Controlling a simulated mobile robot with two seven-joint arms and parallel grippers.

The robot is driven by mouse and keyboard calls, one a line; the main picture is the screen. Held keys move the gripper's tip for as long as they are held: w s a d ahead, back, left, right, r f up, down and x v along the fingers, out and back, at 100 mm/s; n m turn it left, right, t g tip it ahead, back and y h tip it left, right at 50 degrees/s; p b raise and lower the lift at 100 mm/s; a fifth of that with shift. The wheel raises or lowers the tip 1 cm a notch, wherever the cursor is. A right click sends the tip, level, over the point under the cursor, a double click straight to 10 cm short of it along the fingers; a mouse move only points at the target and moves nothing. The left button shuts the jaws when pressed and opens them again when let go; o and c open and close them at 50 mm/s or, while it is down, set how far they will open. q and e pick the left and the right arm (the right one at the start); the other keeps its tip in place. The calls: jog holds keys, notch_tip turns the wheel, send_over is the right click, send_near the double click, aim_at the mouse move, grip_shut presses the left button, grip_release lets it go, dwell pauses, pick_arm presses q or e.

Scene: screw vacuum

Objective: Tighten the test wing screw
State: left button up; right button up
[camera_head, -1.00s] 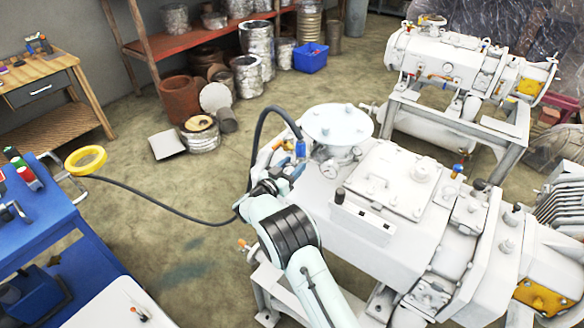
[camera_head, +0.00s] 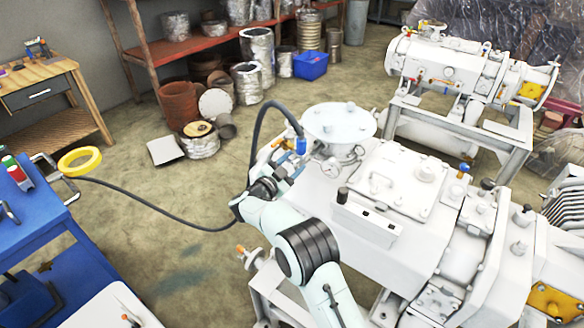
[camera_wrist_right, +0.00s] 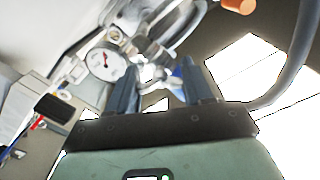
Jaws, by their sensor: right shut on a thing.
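My right gripper (camera_head: 290,168) reaches up to the small fittings on the near left end of the white vacuum pump (camera_head: 400,255). In the right wrist view its two dark fingers (camera_wrist_right: 160,85) stand on either side of a small metal part (camera_wrist_right: 150,72), which I take for the test wing screw. The gripper is shut on it; the fingertips partly hide it, and its angle is hard to read. A blue fitting (camera_head: 301,146) with a black hose sits close by. A round gauge (camera_wrist_right: 104,65) is beside the fingers. My left gripper is not in view.
A black hose (camera_head: 165,217) runs from the fittings over to a yellow ring (camera_head: 80,161) by the blue cart (camera_head: 30,230). A white round lid (camera_head: 340,122) is just behind the gripper.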

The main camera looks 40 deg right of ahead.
dwell(0.4)
jog(key=o, duration=1.1)
jog(key=shift+c, duration=0.2)
jog(key=b+v, duration=0.1)
jog(key=v, duration=1.2)
jog(key=shift+a, duration=0.25)
